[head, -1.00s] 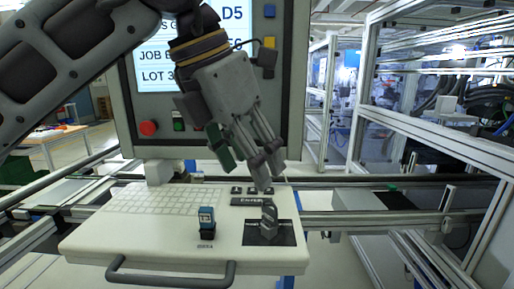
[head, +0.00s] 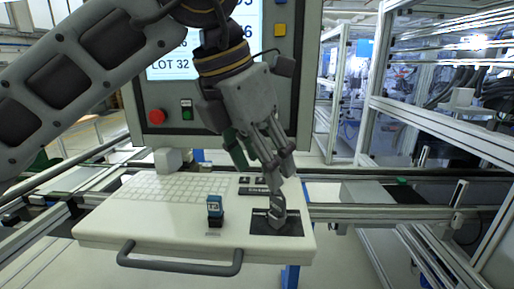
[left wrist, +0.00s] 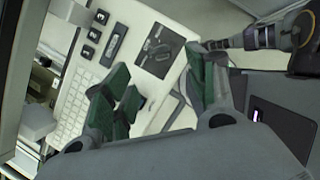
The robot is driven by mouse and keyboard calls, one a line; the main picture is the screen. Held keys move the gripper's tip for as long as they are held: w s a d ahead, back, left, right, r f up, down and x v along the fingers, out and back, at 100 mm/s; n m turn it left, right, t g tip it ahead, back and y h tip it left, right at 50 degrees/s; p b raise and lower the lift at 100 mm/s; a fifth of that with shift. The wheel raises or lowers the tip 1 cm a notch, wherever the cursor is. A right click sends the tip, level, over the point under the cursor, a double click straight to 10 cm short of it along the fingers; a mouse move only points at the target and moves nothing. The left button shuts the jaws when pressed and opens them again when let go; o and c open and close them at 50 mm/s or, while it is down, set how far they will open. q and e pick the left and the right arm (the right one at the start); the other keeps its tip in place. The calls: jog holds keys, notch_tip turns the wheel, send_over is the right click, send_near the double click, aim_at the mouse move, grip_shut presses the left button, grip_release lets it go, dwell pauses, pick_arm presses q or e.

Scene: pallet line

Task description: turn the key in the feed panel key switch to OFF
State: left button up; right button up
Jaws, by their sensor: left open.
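The key switch (head: 277,219) sits on a dark plate (head: 262,227) at the right front of the white panel, with a grey key part standing up from it. The plate and switch also show in the left wrist view (left wrist: 160,52). My left gripper (head: 281,172) is open, pointing down just above the key. Its fingers overlap the key's top in the head view, so I cannot tell whether they touch. The green-padded fingers (left wrist: 160,85) look empty in the left wrist view. A banded arm part of mine shows at that view's upper right; its gripper end is not clear.
A blue-topped part (head: 215,208) stands left of the switch plate. A keyboard (head: 170,187) lies behind it, and a dark handle (head: 180,264) runs along the panel's front edge. The upright screen cabinet with a red button (head: 156,116) stands behind. Rails run to the right.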

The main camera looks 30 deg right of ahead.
aim_at(277, 200)
pick_arm(q)
jog(key=x, duration=0.9)
jog(key=shift+d, duration=0.15)
jog(key=shift+x, duration=0.9)
jog(key=c, duration=1.1)
jog(key=shift+f+n, duration=0.1)
jog(key=shift+n, duration=0.2)
